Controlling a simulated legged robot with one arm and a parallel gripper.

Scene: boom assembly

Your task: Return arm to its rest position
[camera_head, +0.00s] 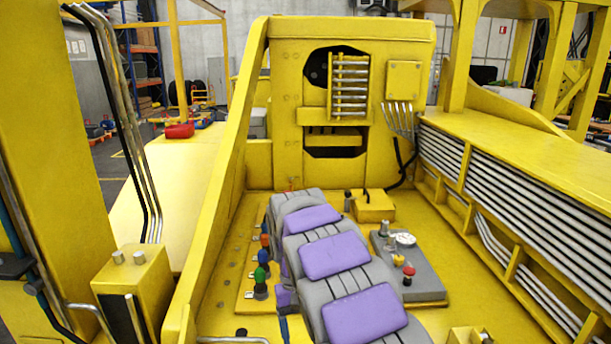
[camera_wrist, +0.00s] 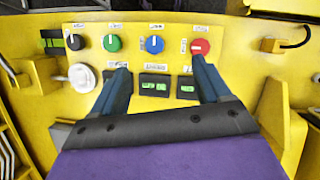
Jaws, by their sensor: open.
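My gripper (camera_wrist: 162,72) shows in the wrist view with its two dark blue fingers spread apart and nothing between them. It is over a yellow control panel (camera_wrist: 180,103). Beyond the fingertips is a row of knobs: black (camera_wrist: 76,42), green (camera_wrist: 112,43), blue (camera_wrist: 155,44) and red (camera_wrist: 200,47). The right fingertip is close below the red knob; I cannot tell if it touches. In the head view my grey and purple arm reaches forward over the yellow deck (camera_head: 215,290), right of the same knobs; the gripper itself is not clear there.
A grey box (camera_head: 410,280) with a red button stands right of my arm. A yellow bulkhead (camera_head: 290,90) rises ahead. Yellow side beams flank the deck, with silver pipes (camera_head: 520,205) on the right. A white round dial (camera_wrist: 82,78) is left of the fingers.

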